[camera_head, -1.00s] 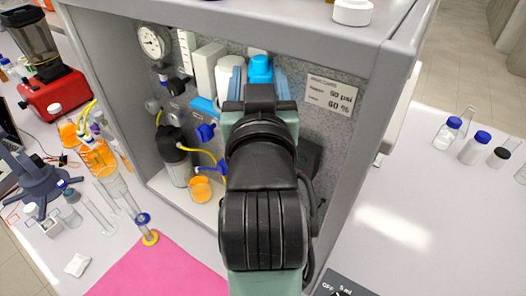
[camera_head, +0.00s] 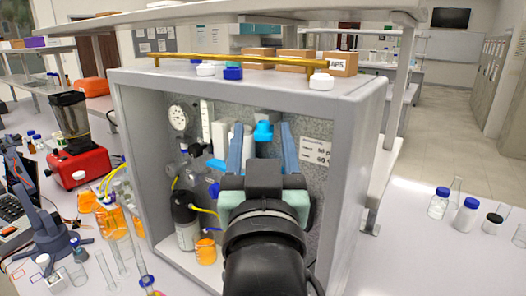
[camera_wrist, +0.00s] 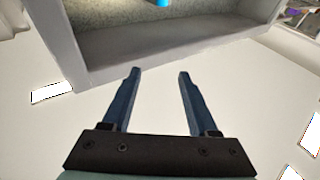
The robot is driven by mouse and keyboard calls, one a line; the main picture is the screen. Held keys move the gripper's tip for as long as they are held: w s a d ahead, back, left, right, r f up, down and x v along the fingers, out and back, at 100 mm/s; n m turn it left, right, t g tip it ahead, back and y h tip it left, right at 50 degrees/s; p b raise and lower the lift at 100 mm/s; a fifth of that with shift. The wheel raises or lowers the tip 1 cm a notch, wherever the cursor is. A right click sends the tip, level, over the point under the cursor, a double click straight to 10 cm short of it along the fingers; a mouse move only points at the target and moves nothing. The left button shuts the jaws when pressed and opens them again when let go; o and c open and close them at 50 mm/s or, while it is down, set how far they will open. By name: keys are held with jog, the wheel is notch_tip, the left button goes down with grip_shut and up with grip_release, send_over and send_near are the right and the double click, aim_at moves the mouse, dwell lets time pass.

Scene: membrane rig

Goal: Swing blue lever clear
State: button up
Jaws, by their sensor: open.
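A bright blue piece (camera_head: 263,131), perhaps the blue lever, sits high on the back panel of the grey cabinet (camera_head: 352,150) in the head view. A bright blue piece (camera_wrist: 162,3) also shows at the top edge of the wrist view, mostly cut off. My gripper (camera_head: 262,146) is open and empty, its two blue fingers appearing either side of that piece. In the wrist view my gripper (camera_wrist: 158,74) has clear space between its fingers, and the blue piece lies beyond the tips, apart from them. My wrist hides the cabinet's lower middle.
A dark blue valve handle (camera_head: 214,190), a gauge (camera_head: 178,117), a black-capped bottle (camera_head: 186,222) and an orange beaker (camera_head: 206,251) stand left inside the cabinet. A label (camera_head: 315,152) is on the right of the panel. Bottles (camera_head: 466,216) stand on the right bench.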

jog(key=s+r+t+b, duration=0.6)
jog(key=s+r+b, duration=0.1)
jog(key=s, duration=0.5)
jog(key=shift+r, duration=0.1)
